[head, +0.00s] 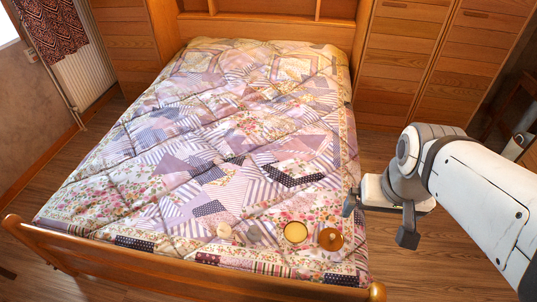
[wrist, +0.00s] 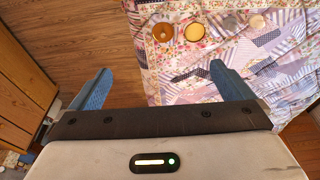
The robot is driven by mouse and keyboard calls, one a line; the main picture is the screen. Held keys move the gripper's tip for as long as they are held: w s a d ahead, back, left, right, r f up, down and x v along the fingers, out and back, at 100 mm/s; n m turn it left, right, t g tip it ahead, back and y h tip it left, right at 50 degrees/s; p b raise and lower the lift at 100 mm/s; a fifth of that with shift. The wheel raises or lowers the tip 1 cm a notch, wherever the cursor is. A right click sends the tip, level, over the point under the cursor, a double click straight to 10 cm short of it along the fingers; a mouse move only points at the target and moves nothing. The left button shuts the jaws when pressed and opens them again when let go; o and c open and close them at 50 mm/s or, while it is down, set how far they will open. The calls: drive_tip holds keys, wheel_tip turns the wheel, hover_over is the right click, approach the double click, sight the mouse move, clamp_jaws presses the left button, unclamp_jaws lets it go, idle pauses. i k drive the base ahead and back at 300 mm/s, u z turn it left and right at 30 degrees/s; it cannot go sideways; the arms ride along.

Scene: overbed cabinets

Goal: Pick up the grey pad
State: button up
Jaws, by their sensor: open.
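The grey pad (head: 254,233) is a small greyish item lying on the patchwork quilt near the foot of the bed, between a beige round item and a yellow-topped round one. It also shows near the top of the wrist view (wrist: 229,22). My gripper (head: 378,220) is open and empty, off the bed's right edge and to the right of the pad in the head view. Its two blue fingers (wrist: 159,78) are spread apart in the wrist view, with the pad well beyond them.
On the quilt beside the pad are a beige round item (head: 224,231), a yellow-topped round item (head: 295,232) and a brown disc (head: 330,239) with a light centre. The wooden footboard (head: 180,266) runs close in front. Wooden cabinets (head: 400,60) stand behind right; floor beside the bed is clear.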

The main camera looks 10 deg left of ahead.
sight(254, 234)
drive_tip(key=u, duration=0.05)
drive_tip(key=k, duration=0.55)
drive_tip(key=z, duration=2.2)
drive_tip(key=k, duration=1.1)
drive_tip(key=u, duration=1.55)
drive_tip(key=i, duration=1)
drive_tip(key=u, duration=0.1)
